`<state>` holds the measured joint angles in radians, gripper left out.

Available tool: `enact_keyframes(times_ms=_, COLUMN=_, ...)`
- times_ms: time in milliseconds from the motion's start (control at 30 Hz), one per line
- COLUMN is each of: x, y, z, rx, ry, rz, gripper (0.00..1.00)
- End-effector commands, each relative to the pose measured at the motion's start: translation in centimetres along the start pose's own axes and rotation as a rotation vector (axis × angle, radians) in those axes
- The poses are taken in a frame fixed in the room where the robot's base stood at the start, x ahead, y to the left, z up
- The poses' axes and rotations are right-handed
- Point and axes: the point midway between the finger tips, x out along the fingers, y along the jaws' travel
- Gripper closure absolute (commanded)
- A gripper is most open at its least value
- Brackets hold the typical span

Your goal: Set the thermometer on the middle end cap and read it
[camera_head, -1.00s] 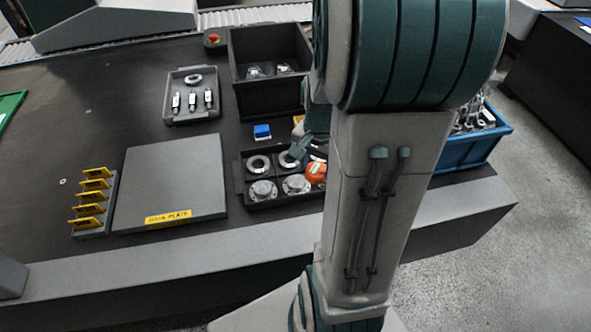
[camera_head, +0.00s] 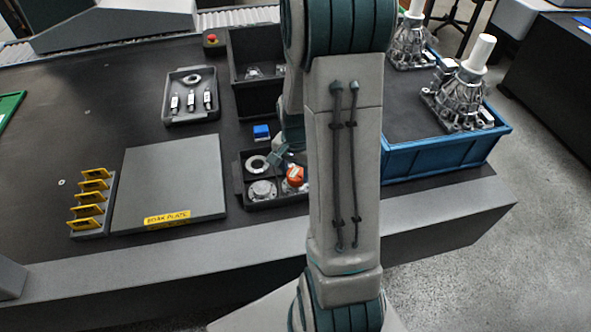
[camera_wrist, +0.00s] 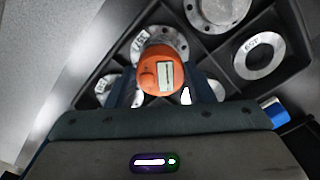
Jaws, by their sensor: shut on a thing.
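The orange thermometer (camera_head: 295,175) is held by my gripper (camera_head: 286,160) above the dark parts tray (camera_head: 243,187). In the wrist view the thermometer (camera_wrist: 155,72) sits between the fingers of my gripper (camera_wrist: 163,92), its pale display facing the camera; I cannot read it. A flanged metal end cap (camera_wrist: 165,37) lies right behind the thermometer and is partly covered by it; I cannot tell whether they touch. Another end cap (camera_wrist: 215,8) shows at the top of that view, and it appears left of the thermometer in the head view (camera_head: 262,190).
A metal ring (camera_head: 257,164) lies in the same tray. A blue block (camera_head: 261,131), a tray of small parts (camera_head: 190,112) and the soak plate (camera_head: 170,180) are nearby. A blue crate with castings (camera_head: 440,155) stands at the right. My arm hides the tray's right part.

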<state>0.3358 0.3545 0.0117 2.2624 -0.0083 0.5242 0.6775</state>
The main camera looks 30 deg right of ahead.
Motion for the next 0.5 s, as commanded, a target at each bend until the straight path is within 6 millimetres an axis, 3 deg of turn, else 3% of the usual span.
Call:
enact_keyframes(times_ms=267, x=0.51, y=0.01, z=0.01, rx=0.000, ry=0.000, rz=0.000, gripper=0.80)
enact_keyframes(times_ms=300, x=0.32, y=0.02, z=0.01, rx=0.000, ry=0.000, rz=0.000, gripper=0.41)
enact_keyframes(times_ms=333, x=0.31, y=0.02, z=0.01, rx=0.000, ry=0.000, rz=0.000, gripper=0.33)
enact_keyframes(times_ms=500, x=0.30, y=0.02, z=0.01, rx=0.000, ry=0.000, rz=0.000, gripper=0.31)
